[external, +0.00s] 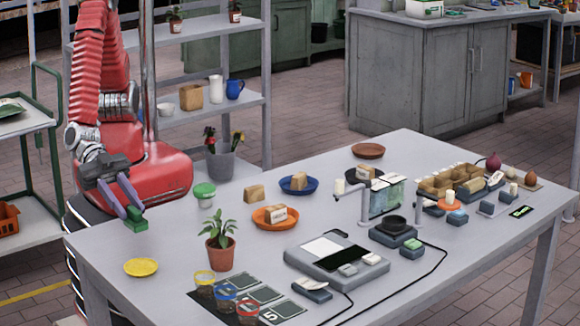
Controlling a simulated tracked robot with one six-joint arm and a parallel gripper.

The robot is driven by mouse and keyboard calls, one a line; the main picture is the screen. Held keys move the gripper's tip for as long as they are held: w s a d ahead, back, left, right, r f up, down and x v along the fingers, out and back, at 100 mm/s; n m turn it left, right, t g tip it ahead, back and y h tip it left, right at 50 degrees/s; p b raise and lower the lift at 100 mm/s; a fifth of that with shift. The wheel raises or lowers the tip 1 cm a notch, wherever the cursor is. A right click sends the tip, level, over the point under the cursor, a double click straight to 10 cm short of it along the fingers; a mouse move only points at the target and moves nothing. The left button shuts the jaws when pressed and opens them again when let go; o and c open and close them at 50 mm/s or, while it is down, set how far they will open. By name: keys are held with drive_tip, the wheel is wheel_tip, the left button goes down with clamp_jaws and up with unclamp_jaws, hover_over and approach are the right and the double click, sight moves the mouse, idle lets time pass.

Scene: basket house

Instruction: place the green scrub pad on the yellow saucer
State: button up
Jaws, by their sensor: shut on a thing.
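The green scrub pad (136,224) is a small green block held between the fingers of my gripper (135,215). My gripper is shut on it at the left side of the table, and the pad appears to be above the tabletop, though its exact height is hard to tell. The yellow saucer (141,267) lies flat near the table's front left edge, below the pad in the picture. The saucer is empty and fully in view. The pad and the saucer are apart.
A potted plant (220,254) stands right of the saucer. A green-lidded pot (204,194) stands behind the plant. Cups with coloured rims (205,279) stand at the front. Orange (275,218) and blue (299,186) plates hold blocks. The table around the saucer is clear.

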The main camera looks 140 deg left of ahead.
idle(0.3)
hover_over(132, 260)
drive_tip(key=shift+w+f, duration=0.15)
drive_tip(key=shift+f, duration=1.3)
drive_tip(key=shift+w+f, duration=0.15)
drive_tip(key=shift+f, duration=1.25)
drive_tip(key=shift+f, duration=2.1)
drive_tip(key=o, duration=1)
drive_tip(key=shift+f, duration=0.1)
drive_tip(key=shift+o, duration=0.2)
drive_tip(key=shift+s+r, duration=0.25)
drive_tip(key=v, duration=1.1)
drive_tip(key=shift+s, duration=0.3)
